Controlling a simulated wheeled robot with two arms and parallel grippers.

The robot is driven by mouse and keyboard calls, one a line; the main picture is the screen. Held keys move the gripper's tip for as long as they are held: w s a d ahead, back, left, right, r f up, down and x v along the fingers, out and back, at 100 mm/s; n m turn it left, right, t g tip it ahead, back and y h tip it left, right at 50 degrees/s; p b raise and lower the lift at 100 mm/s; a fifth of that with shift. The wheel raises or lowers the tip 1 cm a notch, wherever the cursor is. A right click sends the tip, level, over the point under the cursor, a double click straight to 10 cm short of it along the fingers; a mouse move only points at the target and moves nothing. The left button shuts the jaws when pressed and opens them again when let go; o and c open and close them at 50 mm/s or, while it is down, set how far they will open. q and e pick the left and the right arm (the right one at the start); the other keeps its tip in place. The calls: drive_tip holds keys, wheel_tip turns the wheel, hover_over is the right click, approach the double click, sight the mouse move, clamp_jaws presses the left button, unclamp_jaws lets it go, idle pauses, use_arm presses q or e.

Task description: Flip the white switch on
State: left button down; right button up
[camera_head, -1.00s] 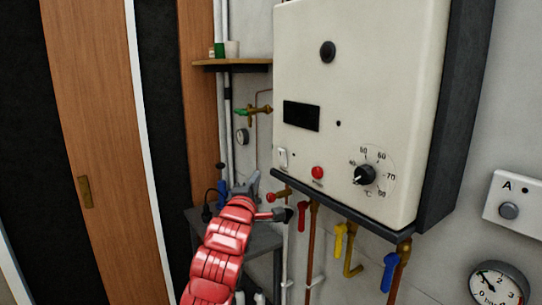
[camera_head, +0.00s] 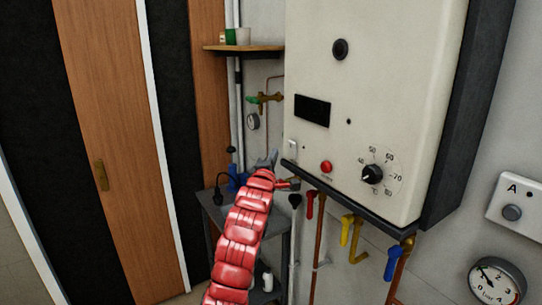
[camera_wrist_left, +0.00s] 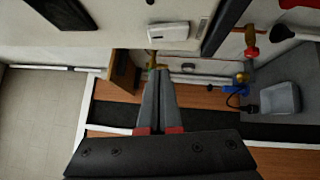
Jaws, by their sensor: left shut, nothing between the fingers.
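The white switch (camera_head: 293,148) is on the lower left of the cream boiler's front (camera_head: 375,100), left of a red button. In the left wrist view the switch (camera_wrist_left: 168,31) is a pale block just above the fingertips, with a small gap in the picture. Which way its rocker is tilted is too small to tell. My left gripper (camera_head: 272,156) is at the boiler's lower left corner, left of and slightly below the switch. In the left wrist view its fingers (camera_wrist_left: 157,70) are shut and empty. My right gripper is not in view.
The boiler has a dark display (camera_head: 312,110), a red button (camera_head: 326,167) and a temperature dial (camera_head: 372,174). Red, yellow (camera_head: 346,230) and blue (camera_head: 392,262) valves hang below it. A wooden shelf (camera_head: 244,49) is at upper left, a grey table (camera_head: 215,212) behind my arm.

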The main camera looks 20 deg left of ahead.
sight(293, 149)
use_arm(q)
drive_tip(key=w+p, duration=0.1)
drive_tip(key=w+d+p, duration=0.2)
drive_tip(key=shift+w+d+r, duration=0.15)
drive_tip(key=shift+w+r, duration=0.1)
